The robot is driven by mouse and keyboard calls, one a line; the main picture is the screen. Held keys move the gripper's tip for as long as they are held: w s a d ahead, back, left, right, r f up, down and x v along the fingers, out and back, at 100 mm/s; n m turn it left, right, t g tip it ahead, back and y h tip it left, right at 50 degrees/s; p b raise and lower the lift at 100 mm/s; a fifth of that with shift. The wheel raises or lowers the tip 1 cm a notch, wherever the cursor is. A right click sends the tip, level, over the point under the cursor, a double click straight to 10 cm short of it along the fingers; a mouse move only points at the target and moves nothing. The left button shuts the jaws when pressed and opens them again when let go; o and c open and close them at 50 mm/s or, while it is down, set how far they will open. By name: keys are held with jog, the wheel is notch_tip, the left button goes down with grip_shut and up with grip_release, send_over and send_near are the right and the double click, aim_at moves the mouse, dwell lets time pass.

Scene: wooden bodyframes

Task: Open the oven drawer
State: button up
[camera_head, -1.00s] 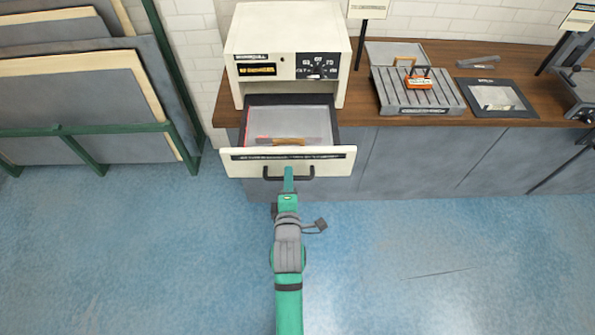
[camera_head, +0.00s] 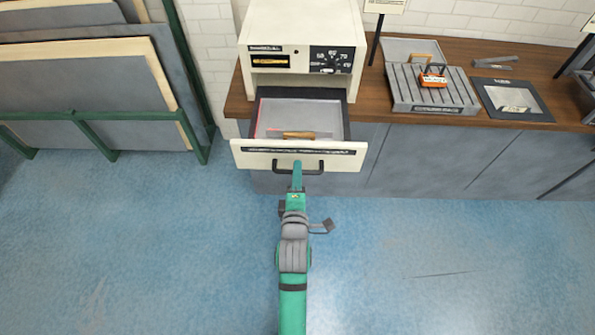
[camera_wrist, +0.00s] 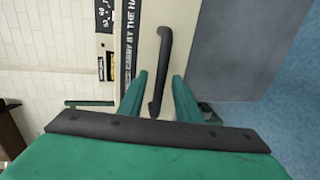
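The oven (camera_head: 301,24) is a cream box with a dial panel on the wooden counter. Its drawer (camera_head: 250,155) stands pulled well out, with a cream front and dark inner walls. The black bar handle (camera_head: 313,170) is on the drawer front; it also shows in the wrist view (camera_wrist: 165,55). My green gripper (camera_head: 297,170) is at the middle of the handle. In the wrist view my gripper (camera_wrist: 160,85) has its fingers apart, one on each side of the handle, with gaps visible. Firm contact does not show.
A pale sheet and a brown-handled item (camera_head: 300,135) lie inside the drawer. A grooved grey block (camera_head: 432,92) and a dark framed plate (camera_head: 512,100) lie on the counter (camera_head: 375,95). A green rack of panels (camera_head: 95,116) stands left. The blue floor ahead is clear.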

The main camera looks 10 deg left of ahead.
jog(key=v, duration=0.9)
jog(key=shift+s, duration=0.2)
jog(key=shift+w, duration=0.15)
jog(key=s+d+f+m+h, duration=0.1)
jog(key=s+d+m, duration=0.3)
jog(key=s+m, duration=0.6)
jog(key=s+d+f+m+h, duration=0.1)
jog(key=s+d+m, duration=0.3)
jog(key=s+m, duration=0.5)
jog(key=s, duration=0.7)
jog(key=shift+s+f+m, duration=0.15)
jog(key=shift+f+m, duration=0.05)
jog(key=shift+m, duration=0.2)
